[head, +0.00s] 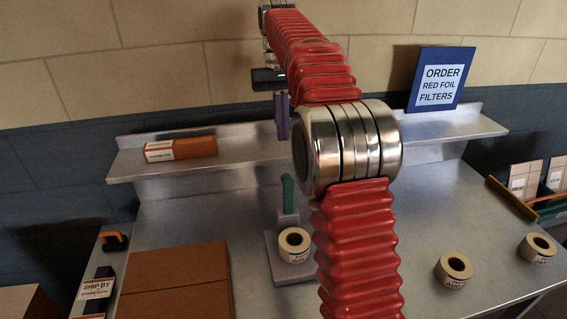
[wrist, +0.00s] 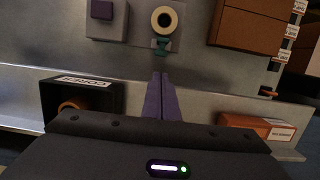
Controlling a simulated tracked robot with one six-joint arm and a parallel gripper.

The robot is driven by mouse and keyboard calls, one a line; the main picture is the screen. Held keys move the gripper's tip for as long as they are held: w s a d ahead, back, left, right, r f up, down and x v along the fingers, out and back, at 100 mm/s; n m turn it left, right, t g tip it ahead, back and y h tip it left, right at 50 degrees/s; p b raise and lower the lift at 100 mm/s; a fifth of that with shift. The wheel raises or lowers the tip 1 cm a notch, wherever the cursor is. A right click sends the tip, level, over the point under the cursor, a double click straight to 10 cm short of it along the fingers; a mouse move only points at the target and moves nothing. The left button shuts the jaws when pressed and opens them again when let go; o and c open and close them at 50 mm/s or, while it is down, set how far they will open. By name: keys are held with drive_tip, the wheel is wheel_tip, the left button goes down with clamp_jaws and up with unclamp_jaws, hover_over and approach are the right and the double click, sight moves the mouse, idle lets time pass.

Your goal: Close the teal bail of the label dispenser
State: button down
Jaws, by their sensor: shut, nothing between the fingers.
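The label dispenser (head: 278,262) stands on the metal bench in the middle of the head view, partly behind my red arm. A cream label roll (head: 294,243) sits at its front. Its teal bail (head: 287,194) stands upright behind the roll. In the wrist view the bail (wrist: 161,46) shows just below the roll (wrist: 164,19). My gripper (head: 283,134) has purple fingers, shut and empty, pointing down near the back shelf, behind and above the bail. In the wrist view the fingertips (wrist: 160,76) lie just below the bail, apart from it.
A raised shelf (head: 240,150) runs along the back, with an orange box (head: 180,149) on it. A brown carton (head: 175,283) stands left of the dispenser. Loose rolls (head: 453,270) lie to the right. The wrist view shows a black bin (wrist: 82,96) near my gripper.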

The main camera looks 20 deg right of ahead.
wheel_tip(320, 180, down, 10)
drive_tip(key=s, duration=0.1)
drive_tip(key=shift+s+a+r, duration=0.2)
drive_tip(key=shift+s+r, duration=0.05)
drive_tip(key=shift+s, duration=0.15)
drive_tip(key=shift+s+r, duration=0.1)
drive_tip(key=shift+s, duration=0.05)
idle(0.6)
